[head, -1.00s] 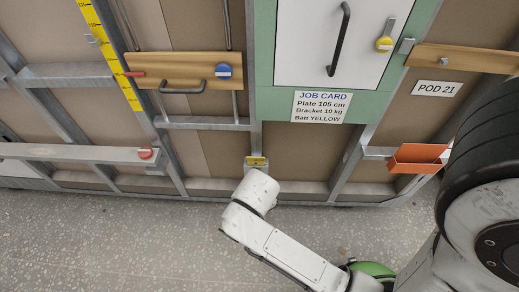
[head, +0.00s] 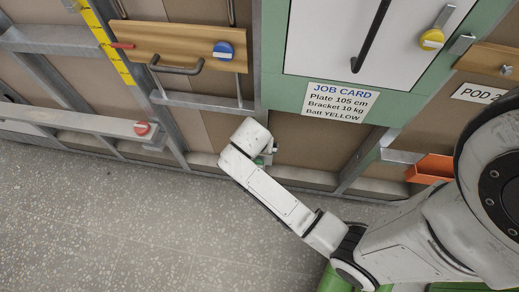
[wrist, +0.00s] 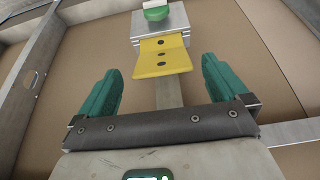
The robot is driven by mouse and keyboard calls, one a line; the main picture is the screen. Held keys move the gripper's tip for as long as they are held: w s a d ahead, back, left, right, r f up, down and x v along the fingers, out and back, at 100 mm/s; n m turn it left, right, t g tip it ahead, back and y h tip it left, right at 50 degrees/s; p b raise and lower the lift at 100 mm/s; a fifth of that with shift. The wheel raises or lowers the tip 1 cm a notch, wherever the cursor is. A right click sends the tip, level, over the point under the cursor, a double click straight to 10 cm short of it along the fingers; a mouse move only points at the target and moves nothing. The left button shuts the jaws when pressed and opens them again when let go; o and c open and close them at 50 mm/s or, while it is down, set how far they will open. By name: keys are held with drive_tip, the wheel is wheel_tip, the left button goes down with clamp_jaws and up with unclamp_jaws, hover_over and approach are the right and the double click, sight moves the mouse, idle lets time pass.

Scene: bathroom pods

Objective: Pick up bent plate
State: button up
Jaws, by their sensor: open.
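The bent plate (wrist: 162,56) is yellow with dark holes along its middle. In the wrist view it sits at the top centre, against a grey metal block and upright. My gripper (wrist: 161,70) is open, with one green finger left of the plate and one right of it. The fingers appear apart from the plate, and nothing is held. In the head view my wrist hides the plate, and only a small green part of my gripper (head: 262,159) shows.
A grey metal block (wrist: 172,21) with a green round piece (wrist: 156,11) stands just beyond the plate. Metal studs and rails frame brown panels. In the head view a wooden board with a handle (head: 177,69) and an orange bin (head: 430,168) flank the spot.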

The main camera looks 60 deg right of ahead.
drive_tip(key=shift+b+x, duration=0.35)
drive_tip(key=shift+x, duration=2.5)
drive_tip(key=shift+w, duration=0.1)
drive_tip(key=shift+c, duration=0.4)
drive_tip(key=shift+r, duration=0.1)
drive_tip(key=c, duration=1.4)
